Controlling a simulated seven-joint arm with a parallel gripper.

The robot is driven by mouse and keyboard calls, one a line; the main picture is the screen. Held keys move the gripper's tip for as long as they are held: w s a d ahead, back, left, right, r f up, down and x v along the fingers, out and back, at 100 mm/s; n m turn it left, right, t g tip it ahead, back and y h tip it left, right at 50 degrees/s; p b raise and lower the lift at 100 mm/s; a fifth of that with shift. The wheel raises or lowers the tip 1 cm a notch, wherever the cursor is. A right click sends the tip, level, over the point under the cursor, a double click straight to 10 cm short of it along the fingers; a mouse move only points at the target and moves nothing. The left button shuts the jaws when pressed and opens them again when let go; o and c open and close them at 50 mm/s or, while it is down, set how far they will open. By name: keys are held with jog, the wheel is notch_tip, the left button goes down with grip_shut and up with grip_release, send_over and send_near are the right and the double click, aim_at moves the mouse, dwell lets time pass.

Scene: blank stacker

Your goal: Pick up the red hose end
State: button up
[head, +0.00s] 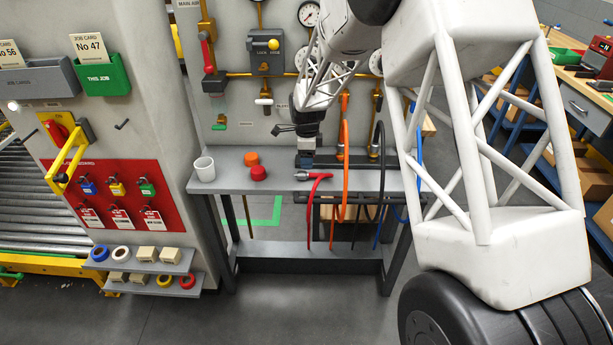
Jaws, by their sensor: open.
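The red hose (316,200) hangs over the front edge of the grey bench.
On the bench (228,180) stand a white cup (204,169), an orange cap (251,158) and a red cap (258,173). An orange hose (342,185) and a black hose (380,175) hang close to the right. My arm hides the bench's right end.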

aim_at(306, 172)
jog(key=shift+f, duration=1.1)
jog(key=shift+f, duration=0.1)
jog(key=shift+a+f, duration=0.1)
jog(key=shift+f, duration=2.4)
jog(key=shift+c, duration=0.2)
grip_shut()
